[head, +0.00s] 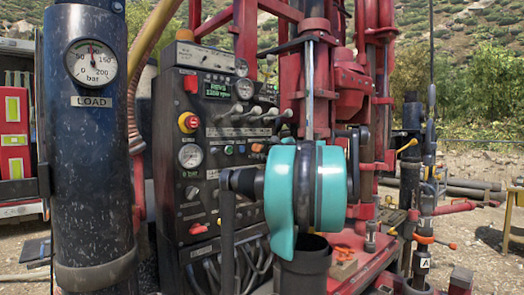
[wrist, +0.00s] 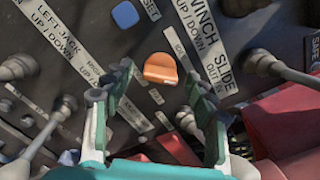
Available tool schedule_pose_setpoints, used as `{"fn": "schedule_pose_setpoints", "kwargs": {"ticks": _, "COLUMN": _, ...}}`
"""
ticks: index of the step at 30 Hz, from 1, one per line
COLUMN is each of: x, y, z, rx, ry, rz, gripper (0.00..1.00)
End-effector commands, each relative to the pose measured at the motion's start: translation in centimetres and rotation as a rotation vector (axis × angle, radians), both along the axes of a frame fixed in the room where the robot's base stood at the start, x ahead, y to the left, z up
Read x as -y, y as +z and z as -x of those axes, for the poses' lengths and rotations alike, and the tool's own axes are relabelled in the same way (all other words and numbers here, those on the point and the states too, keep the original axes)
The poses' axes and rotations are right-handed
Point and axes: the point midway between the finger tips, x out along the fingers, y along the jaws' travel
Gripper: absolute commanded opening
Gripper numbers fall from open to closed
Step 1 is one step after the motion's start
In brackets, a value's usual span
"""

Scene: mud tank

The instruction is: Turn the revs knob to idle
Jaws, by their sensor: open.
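An orange knob (wrist: 160,67) sits on the dark panel in the wrist view, just beyond and between my fingertips. My gripper (wrist: 161,78) is open, with one teal finger at each side of the knob's line. I cannot tell whether they touch the knob. The orange knob (head: 257,148) also shows in the head view, on the right of the control panel (head: 220,165). I cannot read a label that marks it as the revs knob. A green display (head: 218,90) with revs text is at the panel's top. My teal wrist stands before the panel's right side; the fingers are hidden there.
Levers (head: 262,115) stick out above the orange knob, and others (wrist: 262,60) flank my fingers closely. A red emergency button (head: 188,122) is at the panel's left. A black cylinder with a load gauge (head: 91,63) stands at left. Red rig framework is behind.

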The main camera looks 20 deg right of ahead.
Motion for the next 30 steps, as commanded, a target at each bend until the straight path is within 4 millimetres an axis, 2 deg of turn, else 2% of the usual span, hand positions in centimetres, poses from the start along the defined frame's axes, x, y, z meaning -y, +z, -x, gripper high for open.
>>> {"fn": "schedule_pose_setpoints", "kwargs": {"ticks": 11, "x": -0.17, "y": -0.01, "z": -0.52, "rx": -0.001, "ry": -0.001, "rz": 0.0, "gripper": 0.57}}
{"fn": "schedule_pose_setpoints", "kwargs": {"ticks": 23, "x": -0.17, "y": -0.01, "z": -0.5, "rx": 0.0, "ry": 0.0, "rz": 0.0, "gripper": 0.07}}
{"fn": "schedule_pose_setpoints", "kwargs": {"ticks": 30, "x": -0.17, "y": -0.02, "z": -0.49, "rx": 0.008, "ry": 0.0, "rz": 0.021, "gripper": 0.07}}
